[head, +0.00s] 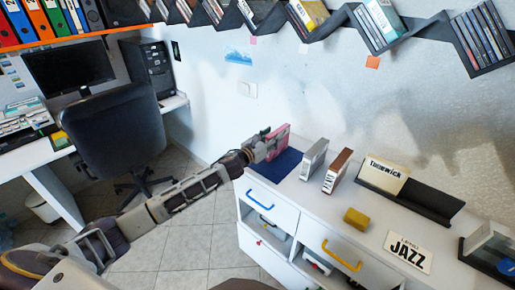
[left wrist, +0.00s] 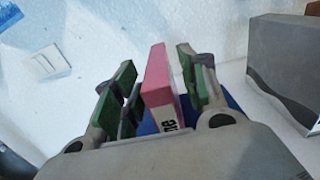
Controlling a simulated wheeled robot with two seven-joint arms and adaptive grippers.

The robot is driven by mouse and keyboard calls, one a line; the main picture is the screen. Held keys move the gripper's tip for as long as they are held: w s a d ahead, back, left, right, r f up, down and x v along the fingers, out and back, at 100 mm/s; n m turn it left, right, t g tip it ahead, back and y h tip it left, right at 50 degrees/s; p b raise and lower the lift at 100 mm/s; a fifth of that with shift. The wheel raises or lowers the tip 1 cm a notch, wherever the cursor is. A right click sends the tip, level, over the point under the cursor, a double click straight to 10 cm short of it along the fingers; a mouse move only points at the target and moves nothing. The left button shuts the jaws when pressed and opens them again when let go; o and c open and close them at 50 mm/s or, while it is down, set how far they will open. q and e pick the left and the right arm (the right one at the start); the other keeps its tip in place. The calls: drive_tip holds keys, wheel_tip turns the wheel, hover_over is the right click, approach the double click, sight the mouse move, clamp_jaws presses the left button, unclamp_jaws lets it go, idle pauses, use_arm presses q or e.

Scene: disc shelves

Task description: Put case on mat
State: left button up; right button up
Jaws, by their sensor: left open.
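The pink case (head: 279,141) stands upright at the back of the dark blue mat (head: 284,164), on the left end of the white cabinet. Its lower edge is partly hidden, but it appears to rest on the mat. My left gripper (head: 266,143) is open at the case. In the left wrist view the pink case (left wrist: 158,78) stands between the green-padded fingers (left wrist: 156,68), with a gap on the left finger's side. Blue mat (left wrist: 233,103) shows on both sides of the case there. My right gripper is not in view.
A grey case (head: 313,160) and a brown-edged case (head: 337,171) stand just right of the mat. Farther right are a black rack (head: 430,207), a yellow block (head: 355,218) and a JAZZ card (head: 407,252). Zigzag shelves with cases hang above.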

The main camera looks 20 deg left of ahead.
use_arm(q)
drive_tip(key=v, duration=0.8)
drive_tip(key=shift+a, duration=0.1)
drive_tip(key=shift+s+a+r+b, duration=0.1)
drive_tip(key=shift+s+b, duration=0.2)
drive_tip(key=shift+s, duration=0.2)
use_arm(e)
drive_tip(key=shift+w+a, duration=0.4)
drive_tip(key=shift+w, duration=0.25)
